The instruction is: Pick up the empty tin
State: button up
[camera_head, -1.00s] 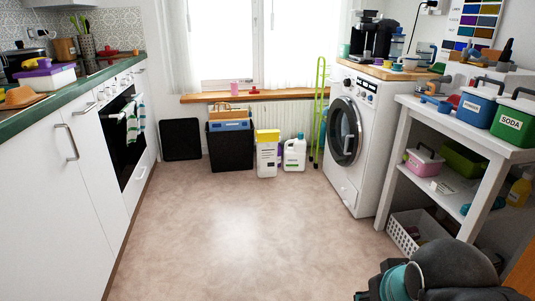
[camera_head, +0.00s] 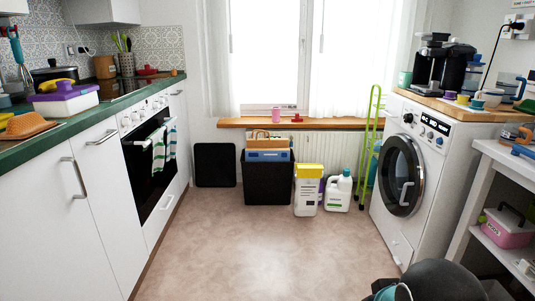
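I cannot pick out the empty tin for certain in the camera_head view. A small pink cylinder (camera_head: 276,113) stands upright on the wooden windowsill (camera_head: 245,123); I cannot tell whether it is a tin or whether it is empty. Part of my arm, dark with a teal cap, shows at the bottom right edge. My gripper's fingers are not in view, so its state does not show.
A counter (camera_head: 60,141) with an oven (camera_head: 148,170) runs along the left. The washing machine (camera_head: 425,185) and a white shelf (camera_head: 466,205) stand at the right. A black bin (camera_head: 268,190), a yellow-topped container (camera_head: 307,192) and a white jug (camera_head: 338,194) stand below the window. The middle floor is clear.

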aim_at(275, 110)
jog(key=u, duration=0.45)
jog(key=i, duration=3.75)
jog(key=z, duration=0.25)
